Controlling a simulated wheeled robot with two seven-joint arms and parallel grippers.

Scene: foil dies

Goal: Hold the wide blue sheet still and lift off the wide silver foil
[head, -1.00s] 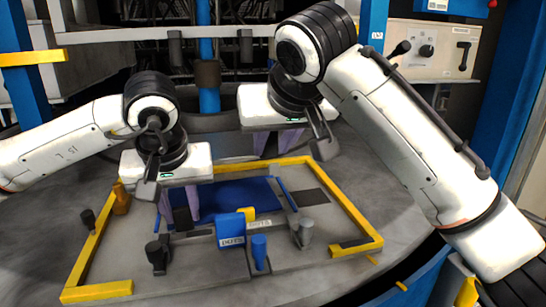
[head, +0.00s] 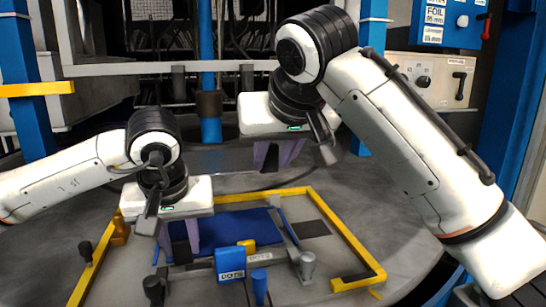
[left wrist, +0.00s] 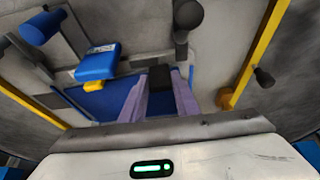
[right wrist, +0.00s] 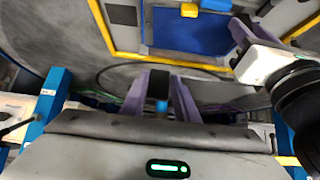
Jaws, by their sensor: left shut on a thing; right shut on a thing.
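The wide blue sheet (head: 240,226) lies flat inside the yellow frame; it also shows in the left wrist view (left wrist: 102,98). My left gripper (head: 184,255) is low at the sheet's left front part. Its purple fingers are shut on a black tab (left wrist: 160,78) at the sheet. My right gripper (head: 274,160) is raised in the air behind the yellow frame. Its fingers are shut on a small dark piece (right wrist: 159,84). I cannot make out a wide silver foil in any view, so I cannot tell whether the dark piece belongs to it.
A yellow frame (head: 347,230) borders the work area. A blue block with a label (head: 230,264), a blue peg (head: 259,287), a grey peg (head: 305,266) and a black knob (head: 153,290) stand in front of the sheet. A dark flat patch (head: 310,229) lies right of it.

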